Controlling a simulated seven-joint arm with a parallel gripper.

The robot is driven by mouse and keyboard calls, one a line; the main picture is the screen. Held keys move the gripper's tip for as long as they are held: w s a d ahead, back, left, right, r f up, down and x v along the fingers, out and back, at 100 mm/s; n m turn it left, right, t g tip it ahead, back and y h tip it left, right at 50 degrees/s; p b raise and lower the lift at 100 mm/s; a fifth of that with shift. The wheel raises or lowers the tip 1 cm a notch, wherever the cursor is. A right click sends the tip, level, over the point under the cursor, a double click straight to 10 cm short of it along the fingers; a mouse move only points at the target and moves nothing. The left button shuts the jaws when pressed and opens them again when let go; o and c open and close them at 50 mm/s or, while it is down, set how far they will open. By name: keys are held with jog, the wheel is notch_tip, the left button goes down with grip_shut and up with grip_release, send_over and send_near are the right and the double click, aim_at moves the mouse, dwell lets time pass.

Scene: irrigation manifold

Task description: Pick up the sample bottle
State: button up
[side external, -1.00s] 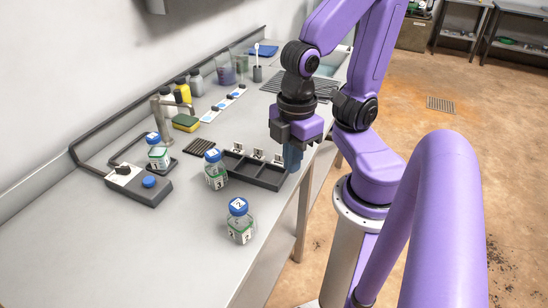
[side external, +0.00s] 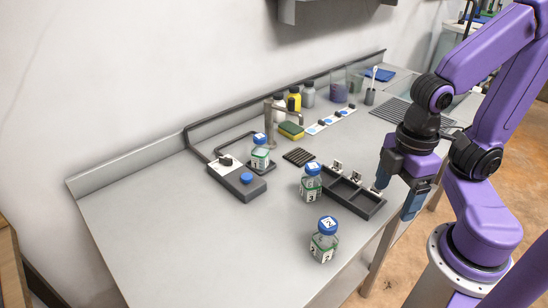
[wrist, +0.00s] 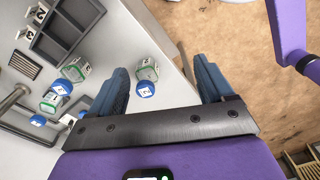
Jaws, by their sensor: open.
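Three clear bottles with blue caps and green-and-white labels stand upright on the bench. Bottle 2 (side external: 323,246) is nearest the front edge. Bottle 3 (side external: 310,188) stands beside the dark tray, and bottle 1 (side external: 260,157) is farther left, by the tap. The task does not say which is the sample bottle. My gripper (side external: 401,196) is open and empty, above the bench's front edge at the tray's right end. In the wrist view, my gripper (wrist: 160,64) has bottle 2 (wrist: 146,72) near its left finger; bottle 3 (wrist: 74,69) and bottle 1 (wrist: 51,102) are farther left.
The dark compartment tray (side external: 350,194) has numbered tags along its back. A control box with a blue button (side external: 246,179), a tap (side external: 268,122), a sponge (side external: 291,130) and a black ribbed mat (side external: 299,157) are behind. The bench's front left is clear.

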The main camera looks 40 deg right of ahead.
jog(key=w+a+r+m+t+h, duration=0.1)
jog(key=w+a+m, duration=0.4)
jog(key=w, duration=0.6)
jog(key=w+a+r+m+h, duration=0.1)
jog(key=w+a+r+m, duration=0.1)
jog(key=w+m, duration=0.75)
jog(key=m+h, duration=0.3)
jog(key=m, duration=0.9)
send_near(256, 142)
jog(key=shift+y, duration=0.3)
jog(key=x, duration=0.8)
jog(key=shift+d, duration=0.3)
jog(key=shift+n+t, duration=0.25)
jog(key=shift+t, duration=0.05)
jog(key=shift+d+x, duration=0.15)
jog(key=shift+x, duration=1.3)
jog(key=shift+d+x, duration=0.15)
jog(key=shift+x, duration=1.35)
jog(key=shift+r, duration=0.1)
jog(key=c, duration=1.1)
